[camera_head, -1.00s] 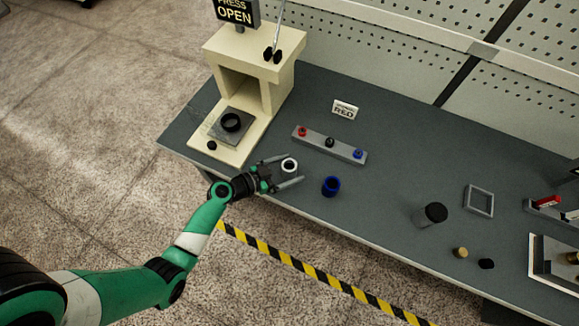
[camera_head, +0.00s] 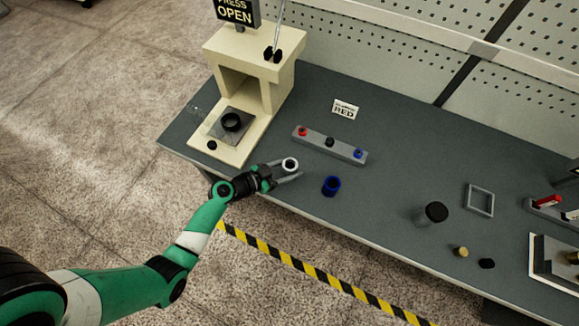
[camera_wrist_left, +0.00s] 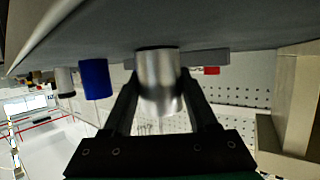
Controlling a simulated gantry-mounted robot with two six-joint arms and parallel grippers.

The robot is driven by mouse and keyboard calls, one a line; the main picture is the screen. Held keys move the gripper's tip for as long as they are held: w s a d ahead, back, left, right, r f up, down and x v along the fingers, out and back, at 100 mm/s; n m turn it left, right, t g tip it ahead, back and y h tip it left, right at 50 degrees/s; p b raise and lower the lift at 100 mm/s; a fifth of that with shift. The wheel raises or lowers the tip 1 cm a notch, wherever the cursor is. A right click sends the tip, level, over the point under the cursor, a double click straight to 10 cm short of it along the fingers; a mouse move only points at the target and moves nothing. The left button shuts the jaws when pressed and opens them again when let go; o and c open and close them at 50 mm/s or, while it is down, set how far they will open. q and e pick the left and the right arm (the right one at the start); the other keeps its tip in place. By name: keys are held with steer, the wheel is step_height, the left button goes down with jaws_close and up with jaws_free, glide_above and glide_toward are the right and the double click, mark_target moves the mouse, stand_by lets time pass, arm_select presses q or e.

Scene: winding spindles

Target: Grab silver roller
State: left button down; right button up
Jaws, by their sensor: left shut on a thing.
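The silver roller (camera_head: 290,164) stands on the grey table near its front left edge, its round top showing as a pale ring with a dark centre. In the left wrist view the roller (camera_wrist_left: 160,82) is a shiny metal cylinder between the two dark fingers. My left gripper (camera_head: 287,172) is shut on it, a finger on each side. In the left wrist view the gripper (camera_wrist_left: 161,100) also shows, its image upside down with the table at the top. My right gripper is not in view.
A blue roller (camera_head: 331,186) stands close to the right of the gripper. Behind are a grey bar with coloured buttons (camera_head: 330,144) and a sign reading RED (camera_head: 345,109). A cream press (camera_head: 252,70) stands at the left. A dark-topped cylinder (camera_head: 434,213) is further right.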

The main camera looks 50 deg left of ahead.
mark_target(290, 167)
arm_select(q)
steer(key=shift+r, duration=0.1)
step_height(290, 167, up, 4)
steer(key=shift+f+p, duration=0.2)
steer(key=shift+p, duration=0.65)
steer(key=s+d+r+p, duration=0.1)
steer(key=s+d+r, duration=0.2)
steer(key=s, duration=0.3)
steer(key=s+d+r+p, duration=0.2)
steer(key=s+d+r, duration=0.1)
steer(key=s+r, duration=0.3)
steer(key=shift+s+d, duration=0.15)
steer(key=shift+d, duration=0.25)
